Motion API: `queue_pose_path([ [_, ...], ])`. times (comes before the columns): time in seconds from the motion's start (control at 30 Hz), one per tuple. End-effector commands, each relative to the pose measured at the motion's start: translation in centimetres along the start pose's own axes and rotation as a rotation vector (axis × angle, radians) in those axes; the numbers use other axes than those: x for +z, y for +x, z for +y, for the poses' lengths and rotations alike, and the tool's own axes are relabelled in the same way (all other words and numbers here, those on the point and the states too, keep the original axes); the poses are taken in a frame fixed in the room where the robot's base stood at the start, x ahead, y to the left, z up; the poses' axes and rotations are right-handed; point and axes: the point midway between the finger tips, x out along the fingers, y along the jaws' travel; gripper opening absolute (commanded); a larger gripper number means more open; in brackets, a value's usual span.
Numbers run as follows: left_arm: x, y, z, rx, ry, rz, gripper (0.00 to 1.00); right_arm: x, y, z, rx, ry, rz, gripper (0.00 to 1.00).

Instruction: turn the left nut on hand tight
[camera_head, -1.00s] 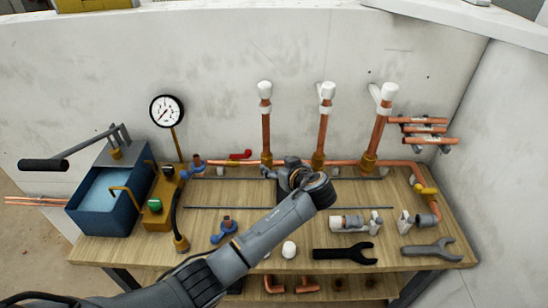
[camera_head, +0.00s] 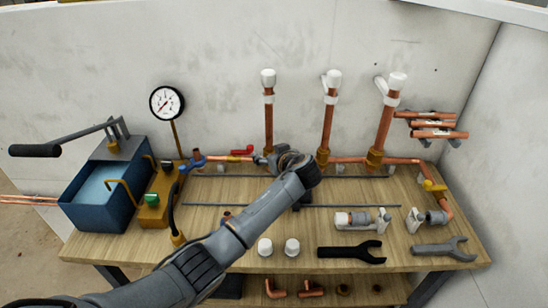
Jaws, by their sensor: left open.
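The left copper riser (camera_head: 268,122) stands upright with a white cap on top. My left gripper (camera_head: 262,160) is at its foot, open, with its fingers close around or beside the place of the left nut. The gripper hides the left nut, so I cannot tell whether the fingers touch it. The middle brass nut (camera_head: 322,159) and the right brass nut (camera_head: 375,158) show at the feet of their risers. My right gripper is not in view.
A blue pump tank (camera_head: 100,205) with a long handle stands at the left, beside a pressure gauge (camera_head: 167,103). Two white caps (camera_head: 265,247), a black wrench (camera_head: 350,253) and a grey wrench (camera_head: 445,250) lie along the bench front. Thin rods lie mid-bench.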

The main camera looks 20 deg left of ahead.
Motion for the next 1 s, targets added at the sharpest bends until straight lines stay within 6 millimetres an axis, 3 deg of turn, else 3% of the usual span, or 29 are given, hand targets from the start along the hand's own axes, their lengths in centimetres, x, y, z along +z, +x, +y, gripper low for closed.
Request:
queue_pose_path([
  [0.03, 0.0, 0.0, 0.0, 0.000, 0.000, 0.000, 0.64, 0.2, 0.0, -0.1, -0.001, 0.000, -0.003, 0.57],
  [0.2, 0.0, 0.0, 0.0, 0.000, 0.000, 0.000, 0.29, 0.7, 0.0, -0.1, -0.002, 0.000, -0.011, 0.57],
  [0.27, 0.0, 0.0, 0.0, 0.000, 0.000, 0.000, 0.20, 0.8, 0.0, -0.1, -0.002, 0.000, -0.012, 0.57],
  [1.0, -0.1, -0.1, -0.2, 0.167, 0.083, -0.001, 0.20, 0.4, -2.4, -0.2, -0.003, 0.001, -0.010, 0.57],
])
